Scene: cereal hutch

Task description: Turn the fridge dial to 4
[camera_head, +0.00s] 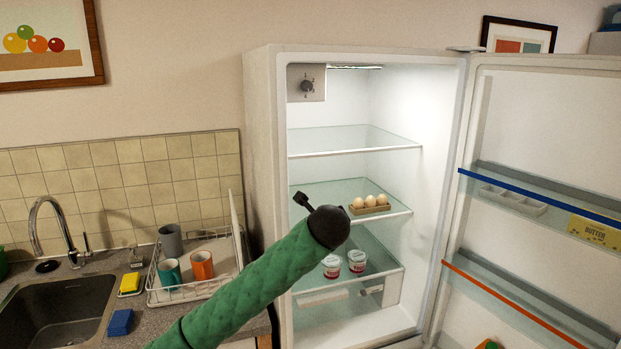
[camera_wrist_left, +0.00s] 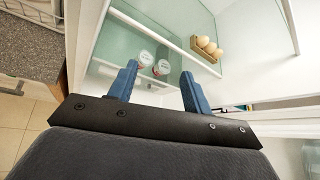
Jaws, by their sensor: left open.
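The fridge dial (camera_head: 307,86) is a dark round knob on a pale panel at the upper left inside the open fridge (camera_head: 262,150). Marks surround it, but they are too small to read, so its setting cannot be told. The dial is not in the left wrist view. My left arm reaches in from the lower left, its wrist in front of the fridge opening, well below the dial. My left gripper (camera_wrist_left: 160,72) is open and empty, its blue fingers apart before the lower shelves. In the head view its fingers are mostly hidden behind the wrist. My right gripper is not in view.
Glass shelves hold an egg carton (camera_head: 370,204) and two yogurt cups (camera_head: 356,262). The fridge door (camera_head: 540,130) stands open at right, with a butter pack (camera_head: 594,232) in its rack. A dish rack (camera_head: 185,292) and sink (camera_head: 60,315) are left. The space before the dial is clear.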

